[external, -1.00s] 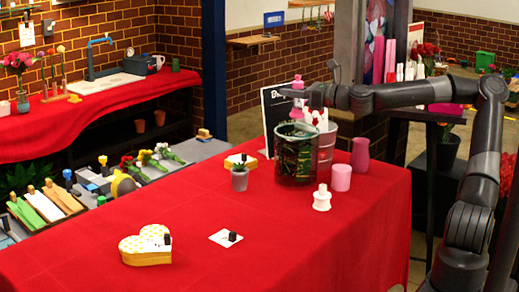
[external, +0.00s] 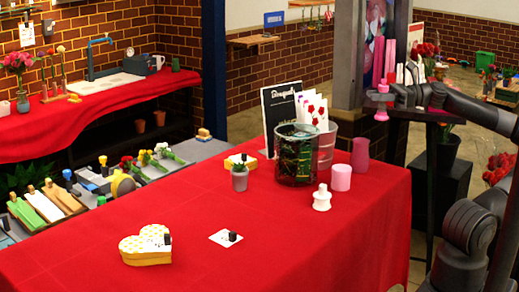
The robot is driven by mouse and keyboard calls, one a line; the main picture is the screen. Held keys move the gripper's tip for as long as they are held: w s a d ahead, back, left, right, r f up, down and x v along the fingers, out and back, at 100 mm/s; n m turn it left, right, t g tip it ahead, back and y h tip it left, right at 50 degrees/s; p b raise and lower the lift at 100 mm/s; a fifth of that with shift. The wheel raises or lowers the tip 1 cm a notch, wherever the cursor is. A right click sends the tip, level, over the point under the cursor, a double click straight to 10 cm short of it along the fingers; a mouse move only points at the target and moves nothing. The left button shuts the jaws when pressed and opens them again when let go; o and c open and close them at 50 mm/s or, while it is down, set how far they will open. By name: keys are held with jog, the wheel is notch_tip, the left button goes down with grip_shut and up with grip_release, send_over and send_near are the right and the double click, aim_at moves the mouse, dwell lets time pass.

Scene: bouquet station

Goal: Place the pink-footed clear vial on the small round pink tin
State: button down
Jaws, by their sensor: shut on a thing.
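My gripper (external: 381,98) is at the upper right, in front of the dark side stand, shut on the vial. The vial's pink foot (external: 381,115) hangs below the fingers and a small pink part shows above them; the fingers hide its middle. It looks upright and in the air, beyond the right edge of the red table. Two pink round containers stand on the red table: a lighter one (external: 341,178) and a darker, taller one (external: 360,154). I cannot tell for sure which is the small round pink tin. Both lie below and left of my gripper.
A dark glass vessel (external: 295,155) and a metal bucket (external: 326,146) stand left of the pink containers. A white bottle (external: 321,198) stands in front. A heart-shaped box (external: 146,248) and a white card (external: 222,238) lie nearer. The table's right front (external: 350,240) is clear.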

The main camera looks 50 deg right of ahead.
aim_at(379, 107)
notch_tip(379, 107, down, 4)
jog(key=shift+w+a+r, duration=0.1)
jog(key=shift+a, duration=0.05)
jog(key=shift+w+a+f, duration=1.3)
jog(key=shift+a+f, duration=0.1)
jog(key=shift+f, duration=0.45)
jog(key=shift+w+a+f, duration=1.3)
jog(key=shift+a+f, duration=0.15)
jog(key=shift+f, duration=0.4)
jog(key=shift+w+a+f, duration=1.3)
jog(key=shift+a+f, duration=0.1)
jog(key=shift+f, duration=0.45)
jog(key=c, duration=1.1)
grip_release()
jog(key=shift+f, duration=0.15)
jog(key=shift+r, duration=0.2)
jog(key=v, duration=1.2)
